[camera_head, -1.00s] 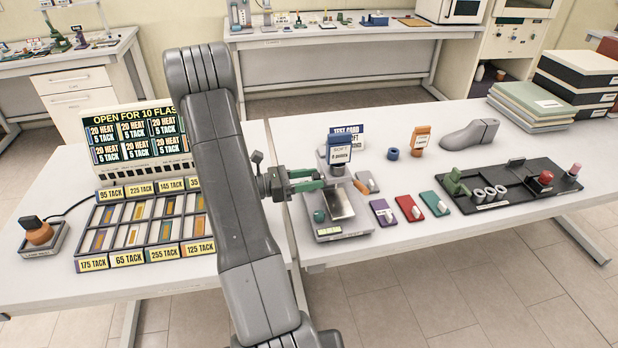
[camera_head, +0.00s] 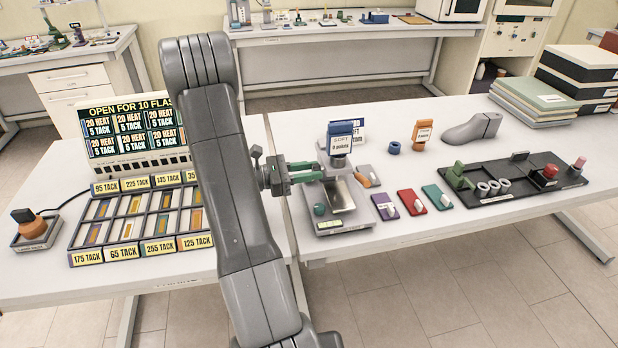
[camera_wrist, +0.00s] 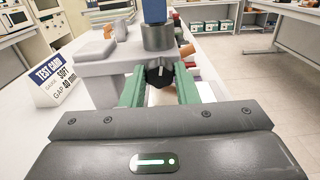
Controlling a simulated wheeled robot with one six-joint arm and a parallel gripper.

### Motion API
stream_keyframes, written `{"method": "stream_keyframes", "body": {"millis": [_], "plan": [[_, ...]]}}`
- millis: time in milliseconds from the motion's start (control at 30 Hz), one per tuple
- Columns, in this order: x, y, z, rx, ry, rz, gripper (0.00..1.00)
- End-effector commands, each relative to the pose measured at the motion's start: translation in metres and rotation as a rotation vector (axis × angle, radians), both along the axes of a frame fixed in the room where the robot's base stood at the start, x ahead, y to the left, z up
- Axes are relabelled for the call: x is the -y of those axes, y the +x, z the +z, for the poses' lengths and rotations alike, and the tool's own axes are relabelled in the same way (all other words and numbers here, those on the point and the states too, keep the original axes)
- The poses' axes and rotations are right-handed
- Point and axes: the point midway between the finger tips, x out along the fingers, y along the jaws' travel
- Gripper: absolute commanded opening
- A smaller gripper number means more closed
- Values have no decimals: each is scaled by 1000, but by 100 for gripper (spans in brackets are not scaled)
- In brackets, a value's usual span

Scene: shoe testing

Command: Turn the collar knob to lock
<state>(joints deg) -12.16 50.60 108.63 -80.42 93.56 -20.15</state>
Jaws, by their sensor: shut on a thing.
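The collar knob (camera_wrist: 159,75) is a small black knob on the front of a grey collar (camera_wrist: 157,38) in the wrist view. My gripper (camera_wrist: 160,88) has its green fingers shut on the knob, one on each side. In the head view my gripper (camera_head: 318,171) reaches from the left to the grey tester stand (camera_head: 345,221). The knob is hidden there by the fingers. A blue block labelled SOFT (camera_head: 341,133) sits upright on top of the collar.
A test card (camera_wrist: 52,84) reading SOFT and GAP 40 mm stands behind the tester. Purple, red and teal cards (camera_head: 411,202) lie right of it. A black tray (camera_head: 520,180) and grey shoe last (camera_head: 473,128) are farther right. A sample rack (camera_head: 140,220) stands left.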

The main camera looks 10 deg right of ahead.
Motion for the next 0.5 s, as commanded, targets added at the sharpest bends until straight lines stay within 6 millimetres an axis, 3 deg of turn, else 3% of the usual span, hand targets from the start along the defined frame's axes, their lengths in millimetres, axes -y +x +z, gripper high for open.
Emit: {"method": "stream_keyframes", "body": {"millis": [33,500], "plan": [[0,0,-7,45,1,1,5],[0,1,-7,492,17,0,5]]}}
